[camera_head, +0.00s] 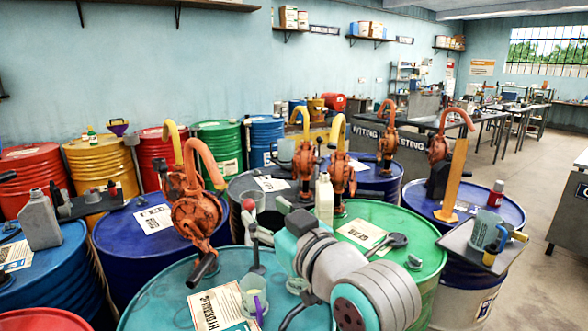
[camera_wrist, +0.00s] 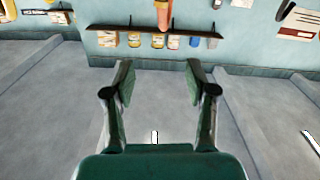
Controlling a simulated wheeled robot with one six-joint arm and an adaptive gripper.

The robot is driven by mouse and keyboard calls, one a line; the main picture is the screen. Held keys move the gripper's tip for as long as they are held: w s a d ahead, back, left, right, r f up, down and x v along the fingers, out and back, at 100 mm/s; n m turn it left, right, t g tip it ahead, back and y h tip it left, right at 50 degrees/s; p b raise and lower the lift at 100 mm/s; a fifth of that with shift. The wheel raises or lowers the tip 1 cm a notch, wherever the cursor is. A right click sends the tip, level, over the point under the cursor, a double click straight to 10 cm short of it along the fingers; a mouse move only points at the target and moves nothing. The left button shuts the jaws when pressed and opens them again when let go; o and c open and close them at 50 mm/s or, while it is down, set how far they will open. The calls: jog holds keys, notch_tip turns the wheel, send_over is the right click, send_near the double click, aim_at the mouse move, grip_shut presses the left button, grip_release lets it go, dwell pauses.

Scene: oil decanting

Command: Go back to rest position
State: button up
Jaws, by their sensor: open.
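My gripper (camera_wrist: 157,82) shows in the wrist view with its two dark green-padded fingers spread wide apart. Nothing is between the fingers. Behind them are a grey surface and a blue-green wall with a shelf (camera_wrist: 150,32) holding several small containers. In the head view, my grey and teal arm is folded over the front drums at the lower middle. I cannot make out the fingers there.
Blue, green, red and yellow drums crowd around my arm. Orange hand pumps stand on several, including a close one (camera_head: 197,215). A teal drum (camera_head: 160,310) is at the front. A tray (camera_head: 475,247) with a jug (camera_head: 484,228) is at right. Open floor (camera_head: 555,180) lies far right.

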jog(key=s+d+f+m+t+h, duration=0.15)
jog(key=d+f, duration=0.25)
jog(key=f, duration=0.5)
jog(key=s+d+f+m+g+h, duration=0.1)
jog(key=d+f+m+h, duration=0.15)
jog(key=f, duration=0.75)
jog(key=s+d+f+m+h, duration=0.1)
jog(key=s+d+f, duration=0.3)
jog(key=s+f, duration=0.15)
jog(key=s+d+f+m+h, duration=0.1)
jog(key=s+d+f, duration=0.3)
jog(key=f, duration=0.3)
jog(key=s+d+f+h, duration=0.1)
jog(key=s+d+f, duration=0.1)
jog(key=s, duration=0.9)
jog(key=s+d+f+m+h, duration=0.1)
jog(key=s+d+f+h, duration=0.1)
jog(key=s, duration=0.9)
jog(key=s+d+f+m+h, duration=0.1)
jog(key=s+d+f, duration=0.2)
jog(key=s, duration=0.7)
jog(key=shift+s+d, duration=0.4)
jog(key=shift+d, duration=0.2)
